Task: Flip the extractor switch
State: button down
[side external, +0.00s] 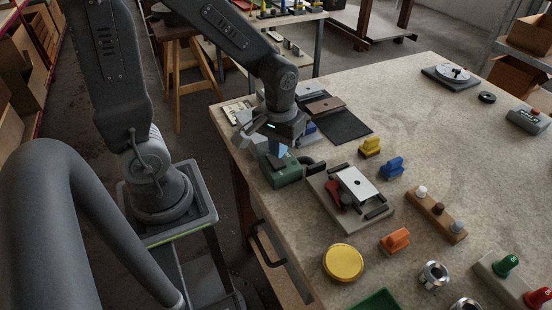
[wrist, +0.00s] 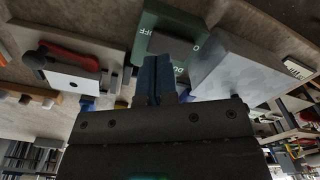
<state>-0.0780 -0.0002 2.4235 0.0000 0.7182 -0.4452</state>
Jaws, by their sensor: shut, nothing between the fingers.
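The extractor switch (side external: 288,178) is a green box with a dark rocker, near the left edge of the table in the side view. In the wrist view the green box (wrist: 150,20) shows light lettering, partly readable as "OFF", and a grey rocker. My gripper (side external: 277,150) is shut and empty, pointing down over the switch. In the wrist view its blue fingertips (wrist: 157,62) overlap the rocker area and hide part of it. I cannot tell whether they touch it or which way the rocker is tilted.
A grey fixture with a white plate and red lever (side external: 352,190) stands close to the right of the switch. A large yellow button (side external: 343,262) is nearer the front.

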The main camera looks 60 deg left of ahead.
aim_at(279, 164)
jog(key=shift+f, duration=1.55)
dwell(1.0)
jog(key=shift+r, duration=3.55)
jog(key=s+d+r+m+t, duration=0.2)
jog(key=s+r+m+t, duration=0.3)
jog(key=r, duration=0.5)
jog(key=shift+s+r+m+t, duration=0.3)
jog(key=shift+s+m, duration=0.2)
